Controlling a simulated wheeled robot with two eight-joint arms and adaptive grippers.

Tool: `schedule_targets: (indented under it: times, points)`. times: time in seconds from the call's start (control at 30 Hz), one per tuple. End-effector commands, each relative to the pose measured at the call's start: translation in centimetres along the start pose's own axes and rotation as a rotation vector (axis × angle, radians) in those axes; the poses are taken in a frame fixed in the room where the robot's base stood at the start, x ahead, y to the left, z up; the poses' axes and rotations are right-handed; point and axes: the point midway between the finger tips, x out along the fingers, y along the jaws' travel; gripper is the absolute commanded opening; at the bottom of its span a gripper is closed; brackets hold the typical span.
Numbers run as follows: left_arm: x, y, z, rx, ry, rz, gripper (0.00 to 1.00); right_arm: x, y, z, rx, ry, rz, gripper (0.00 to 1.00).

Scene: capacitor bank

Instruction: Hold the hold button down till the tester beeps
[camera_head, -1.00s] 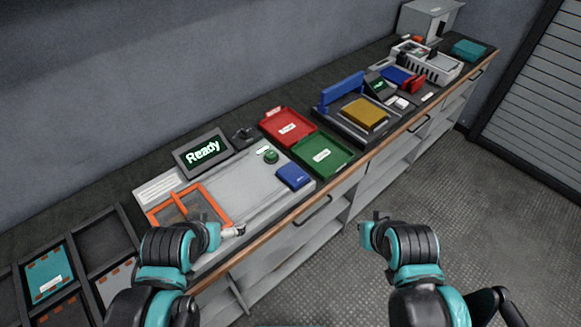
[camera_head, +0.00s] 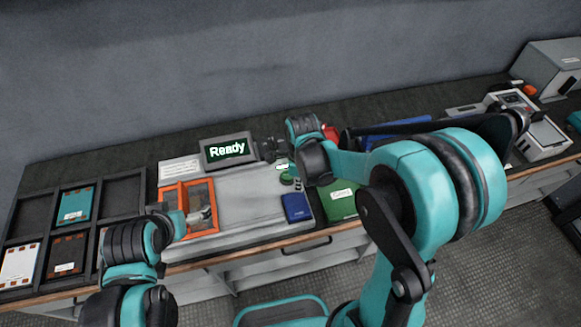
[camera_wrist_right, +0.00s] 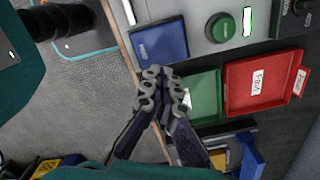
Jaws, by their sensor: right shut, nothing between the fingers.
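The tester's display (camera_head: 227,150) reads "Ready" at the back of its grey panel (camera_head: 245,200). The round green button (camera_head: 286,179) sits on the panel's right part beside a small white label; it also shows in the right wrist view (camera_wrist_right: 220,27). My right gripper (camera_head: 298,184) is just right of the button in the head view, partly covered by its wrist. In the right wrist view its fingers (camera_wrist_right: 164,76) are shut and empty, apart from the button, near the blue block's edge. My left gripper (camera_head: 204,215) is over the orange frame; its jaw opening is unclear.
A blue block (camera_head: 296,207) lies at the panel's front right. A green tray (camera_head: 340,201) and a red tray (camera_wrist_right: 262,80) stand to the right. An orange frame (camera_head: 172,195) is on the panel's left; a dark rack (camera_head: 125,190) stands farther left.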

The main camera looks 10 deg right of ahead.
Motion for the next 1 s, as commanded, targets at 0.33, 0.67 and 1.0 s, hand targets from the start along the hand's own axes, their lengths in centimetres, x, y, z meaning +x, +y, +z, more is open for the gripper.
schedule_targets:
  times: [0.33,0.67,1.0]
  points:
    - [0.9,0.0,0.7,0.001,0.0,0.0,1.0,2.2,-0.1,0.1,0.059,0.008,0.013,0.0]
    - [3.5,0.0,2.5,0.0,0.0,0.0,1.0,6.4,0.0,0.1,0.057,0.008,0.012,0.0]
    - [4.0,0.0,2.9,0.0,0.0,0.0,1.0,7.4,0.0,0.1,0.057,0.008,0.012,0.0]
